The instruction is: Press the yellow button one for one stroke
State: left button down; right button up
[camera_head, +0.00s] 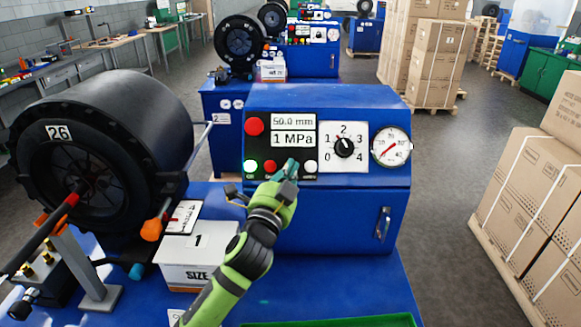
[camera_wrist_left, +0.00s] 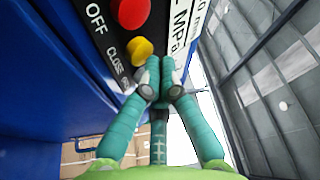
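The yellow button (camera_wrist_left: 140,49) shows in the left wrist view on the dark panel, above the "CLOSE" label and beside a red button (camera_wrist_left: 130,12). My left gripper (camera_wrist_left: 161,78) has its teal fingertips together with nothing between them. The tips are right by the yellow button; I cannot tell whether they touch it. In the head view, my left gripper (camera_head: 289,169) reaches the lower button row of the blue machine (camera_head: 345,228) and hides the yellow button. My right gripper is not in view.
A larger red button (camera_head: 253,126) sits above. A knob (camera_head: 344,147) and gauge (camera_head: 391,146) are to the right. A black drum (camera_head: 110,120) stands left.

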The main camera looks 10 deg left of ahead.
pick_arm(q)
jog(key=shift+w+a+f, duration=0.1)
jog(key=shift+w+f, duration=0.15)
jog(key=shift+w, duration=0.15)
dwell(0.8)
jog(key=shift+s+r+p, duration=0.45)
jog(key=shift+s+r, duration=0.05)
jog(key=shift+s, duration=0.25)
jog(key=s+r+p, duration=0.1)
jog(key=s+p, duration=0.1)
jog(key=s+d+r+p, duration=0.1)
jog(key=s, duration=0.1)
jog(key=shift+r+p, duration=0.3)
jog(key=shift+r, duration=0.05)
dwell(1.8)
